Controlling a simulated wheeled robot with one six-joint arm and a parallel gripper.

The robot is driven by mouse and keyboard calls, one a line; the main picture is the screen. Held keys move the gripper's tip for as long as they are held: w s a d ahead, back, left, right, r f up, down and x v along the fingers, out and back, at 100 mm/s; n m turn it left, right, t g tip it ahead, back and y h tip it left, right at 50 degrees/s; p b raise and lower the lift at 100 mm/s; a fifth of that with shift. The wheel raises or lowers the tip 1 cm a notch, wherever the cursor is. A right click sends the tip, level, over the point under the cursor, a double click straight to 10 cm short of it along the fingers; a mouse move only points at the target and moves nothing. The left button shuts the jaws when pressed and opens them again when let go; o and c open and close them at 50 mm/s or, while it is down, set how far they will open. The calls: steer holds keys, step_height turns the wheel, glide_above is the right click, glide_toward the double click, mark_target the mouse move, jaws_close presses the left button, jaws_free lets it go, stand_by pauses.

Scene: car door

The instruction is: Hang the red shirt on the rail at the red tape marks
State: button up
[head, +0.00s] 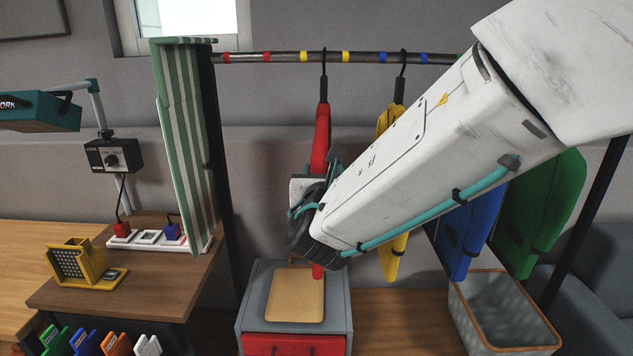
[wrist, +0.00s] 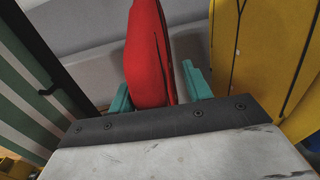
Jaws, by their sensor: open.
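The red shirt (head: 321,135) hangs on a black hanger hooked over the rail (head: 285,57), between the two yellow tape marks. Two red tape marks, one (head: 227,57) and another (head: 267,57), are further left on the rail, with nothing hung between them. My gripper (wrist: 158,90) is open, with one teal finger on each side of the red shirt, which also shows in the wrist view (wrist: 148,50). I cannot tell whether the fingers touch it. My arm hides part of the shirt in the head view.
A yellow shirt (head: 388,255) hangs close on the right, between blue marks. Blue (head: 465,235) and green (head: 545,210) shirts hang further right. A grey cabinet (head: 340,310) and a basket (head: 510,335) are below.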

steer(key=shift+w+d, duration=0.1)
steer(key=shift+w, duration=0.9)
steer(key=shift+c, duration=0.3)
jaws_close()
steer(key=shift+r, duration=0.1)
steer(key=shift+r, duration=0.25)
